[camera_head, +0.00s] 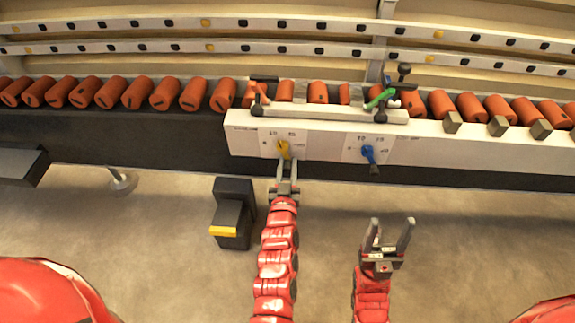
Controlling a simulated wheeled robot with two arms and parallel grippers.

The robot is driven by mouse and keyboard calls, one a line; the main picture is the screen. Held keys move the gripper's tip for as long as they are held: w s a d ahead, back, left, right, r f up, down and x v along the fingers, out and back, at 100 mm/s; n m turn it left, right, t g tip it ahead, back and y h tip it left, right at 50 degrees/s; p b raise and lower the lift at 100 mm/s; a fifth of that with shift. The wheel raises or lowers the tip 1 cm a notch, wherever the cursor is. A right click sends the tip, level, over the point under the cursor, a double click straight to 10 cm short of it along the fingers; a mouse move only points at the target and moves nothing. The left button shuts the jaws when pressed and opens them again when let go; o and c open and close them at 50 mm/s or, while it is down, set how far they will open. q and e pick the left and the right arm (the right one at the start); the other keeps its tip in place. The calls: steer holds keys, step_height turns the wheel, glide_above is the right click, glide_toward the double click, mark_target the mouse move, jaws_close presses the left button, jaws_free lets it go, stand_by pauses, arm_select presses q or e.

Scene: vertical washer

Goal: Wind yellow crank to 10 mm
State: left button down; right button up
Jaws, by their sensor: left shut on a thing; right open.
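The yellow crank (283,149) sits on the left dial plate (268,141) on the front of the white machine housing. The plate has small printed marks and numbers, too small to read surely. My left gripper (285,164) reaches up from below and is shut on the yellow crank, hiding its lower part. The blue crank (368,154) sits on a similar dial plate to the right, with its dark handle pointing down. My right gripper (390,233) is open and empty, below and to the right of the blue crank, with its fingers pointing up.
A row of orange rollers (165,96) runs along the machine behind the housing. Small levers, one green (380,98), stand on top. A black pedal block with a yellow edge (232,213) stands on the floor left of my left arm. The floor at right is clear.

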arm_select(q)
steer(key=shift+d+r+n+p, duration=0.3)
steer(key=shift+n+p, duration=0.1)
steer(key=shift+p, duration=0.2)
steer(key=shift+d+r+n+p, duration=0.15)
steer(key=shift+n+p, duration=0.25)
steer(key=shift+n, duration=0.2)
steer(key=shift+d+n, duration=0.1)
steer(key=shift+n, duration=0.2)
steer(key=shift+f, duration=0.2)
steer(key=c, duration=0.6)
jaws_free()
